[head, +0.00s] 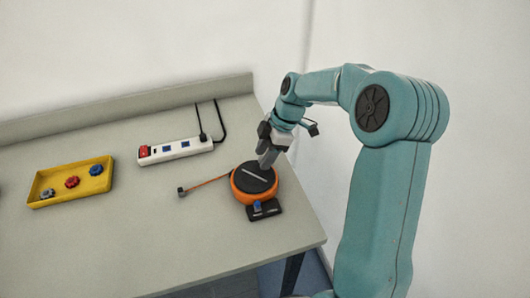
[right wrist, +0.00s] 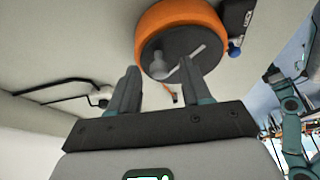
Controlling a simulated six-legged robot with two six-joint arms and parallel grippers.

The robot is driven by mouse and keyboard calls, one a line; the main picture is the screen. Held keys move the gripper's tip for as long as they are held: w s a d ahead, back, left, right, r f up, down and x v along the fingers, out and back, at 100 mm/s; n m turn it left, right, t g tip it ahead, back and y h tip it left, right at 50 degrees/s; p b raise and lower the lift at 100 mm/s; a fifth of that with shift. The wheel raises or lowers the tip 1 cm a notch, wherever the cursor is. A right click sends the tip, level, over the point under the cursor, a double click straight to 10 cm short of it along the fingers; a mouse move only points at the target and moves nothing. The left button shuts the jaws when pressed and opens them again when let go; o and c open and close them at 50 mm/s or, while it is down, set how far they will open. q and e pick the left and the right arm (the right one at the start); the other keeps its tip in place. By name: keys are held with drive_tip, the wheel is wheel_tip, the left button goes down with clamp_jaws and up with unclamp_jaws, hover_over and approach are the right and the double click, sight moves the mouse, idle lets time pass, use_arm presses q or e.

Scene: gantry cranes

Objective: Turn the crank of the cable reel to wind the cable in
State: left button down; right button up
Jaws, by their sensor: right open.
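The cable reel (head: 242,196) is an orange drum with a dark top on a black base, near the right front of the bench. A pale crank bar (head: 256,175) lies across its top. In the right wrist view the reel (right wrist: 180,16) shows with the crank's grey knob (right wrist: 158,64) toward my fingers. An orange cable (head: 208,182) runs out left to a small dark end piece (head: 182,192). My right gripper (head: 267,160) is at the reel's far edge in the head view. Its jaws (right wrist: 160,80) are open, with the knob seen between and beyond the fingertips. Contact cannot be told. My left gripper is not in view.
A white power strip (head: 175,151) with a black cord lies behind the reel to the left. A yellow tray (head: 70,197) with several coloured knobs is at the far left. A raised ledge (head: 120,110) runs along the back. The front middle of the bench is clear.

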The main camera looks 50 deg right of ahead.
drive_tip(key=shift+w, duration=0.1)
clamp_jaws()
